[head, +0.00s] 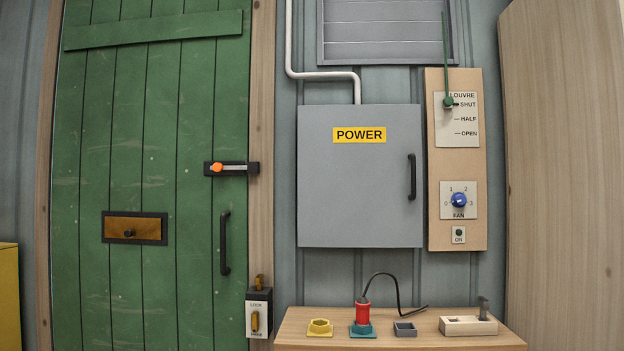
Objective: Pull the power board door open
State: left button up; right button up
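The power board door (345,190) is a grey square panel on the wall, right of the picture's centre in the head view. It sits flush and looks closed. A yellow label reading POWER (359,135) is on its upper part. A black vertical handle (412,177) is near its right edge. Neither of my grippers shows in the head view.
A wooden control panel (470,235) with a lever and blue knob stands close right of the board. Below is a wooden shelf (400,342) with a red plug (362,313), sockets and a cable. A green plank door (130,190) is at left, a wooden side panel (560,180) at right.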

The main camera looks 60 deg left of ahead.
aim_at(360, 166)
jog(key=u, duration=1.55)
